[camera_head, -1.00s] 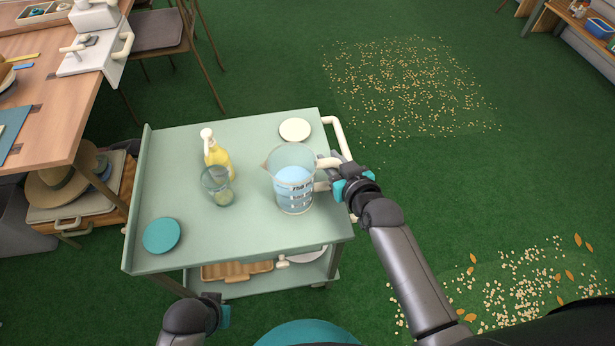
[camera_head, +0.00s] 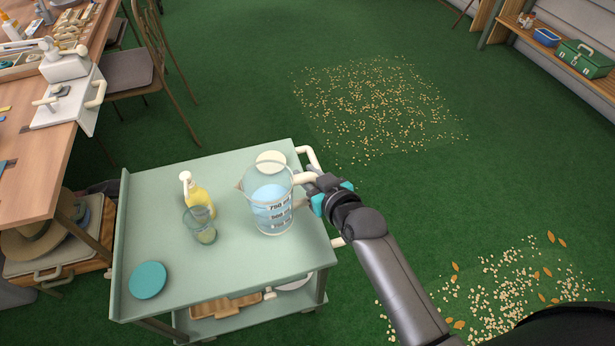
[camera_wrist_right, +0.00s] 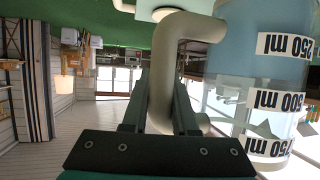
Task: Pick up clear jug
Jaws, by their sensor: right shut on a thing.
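The clear jug (camera_head: 272,205) is upright over the right part of the green cart, with blue liquid inside and dark measure marks on its side. My right gripper (camera_head: 318,190) comes from the right and is shut on the jug's cream handle (camera_head: 305,179). In the right wrist view the handle (camera_wrist_right: 160,70) runs between the fingers of my right gripper (camera_wrist_right: 158,105), and the marked jug wall (camera_wrist_right: 270,70) is at the right. I cannot tell surely whether the jug's base is clear of the cart top. My left gripper is out of view.
The green cart (camera_head: 235,265) carries a yellow pump bottle (camera_head: 202,201), a clear glass (camera_head: 203,228), a teal disc (camera_head: 148,280) and a cream disc (camera_head: 270,157) partly behind the jug. A wooden workbench (camera_head: 40,180) stands left. Green floor (camera_head: 430,200) is open at the right.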

